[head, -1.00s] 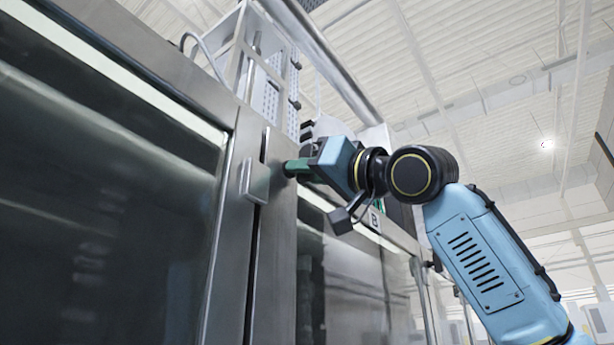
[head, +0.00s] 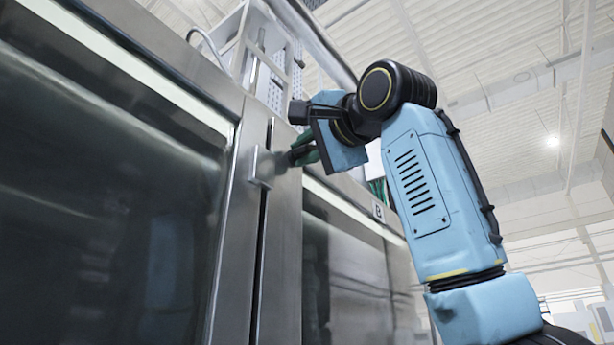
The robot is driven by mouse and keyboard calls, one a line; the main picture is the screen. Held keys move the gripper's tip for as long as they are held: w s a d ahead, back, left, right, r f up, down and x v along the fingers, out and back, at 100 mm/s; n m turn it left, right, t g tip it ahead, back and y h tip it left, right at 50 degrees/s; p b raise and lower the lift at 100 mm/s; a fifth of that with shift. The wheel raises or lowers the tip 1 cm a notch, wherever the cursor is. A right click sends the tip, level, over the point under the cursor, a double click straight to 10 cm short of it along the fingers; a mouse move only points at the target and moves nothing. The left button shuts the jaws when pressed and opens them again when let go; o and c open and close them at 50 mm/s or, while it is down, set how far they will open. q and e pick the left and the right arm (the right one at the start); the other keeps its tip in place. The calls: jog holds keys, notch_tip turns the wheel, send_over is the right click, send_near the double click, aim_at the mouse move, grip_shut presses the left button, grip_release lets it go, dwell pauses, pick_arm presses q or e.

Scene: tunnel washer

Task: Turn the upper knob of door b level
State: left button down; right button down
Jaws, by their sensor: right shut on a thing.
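Door b (head: 345,265) is the steel-framed glass door at centre right, with a "B" label on its top rail. My right gripper (head: 294,156) reaches in from the right to the upper part of the door's left steel edge. Its dark green fingers are shut on the upper knob (head: 281,161), a small dark shape at the edge. The fingers hide most of the knob, so its exact angle cannot be told. The gripper body is rolled and tilted relative to the door. My left gripper is not in view.
A square metal plate (head: 261,167) stands out from the steel frame just left of the fingers. A large glass panel (head: 100,200) fills the left. Pipes and a perforated frame (head: 268,80) rise above. Open hall space lies to the right.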

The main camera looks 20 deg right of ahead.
jog(key=m, duration=0.1)
jog(key=m+g+h+p, duration=0.1)
jog(key=m, duration=0.1)
jog(key=shift+s+a+r+m, duration=0.1)
jog(key=shift+a+r+m, duration=0.05)
jog(key=shift+r+m, duration=0.2)
jog(key=shift+r+m+g+h+p, duration=0.15)
jog(key=shift+m+g+h+p, duration=0.3)
jog(key=shift+m, duration=0.7)
jog(key=c, duration=1.5)
grip_release()
jog(key=b+v, duration=0.1)
jog(key=v, duration=0.3)
jog(key=b+v, duration=0.2)
jog(key=v, duration=0.3)
jog(key=b+v, duration=0.1)
jog(key=v, duration=0.3)
jog(key=shift+s+d, duration=0.15)
jog(key=shift+d, duration=0.2)
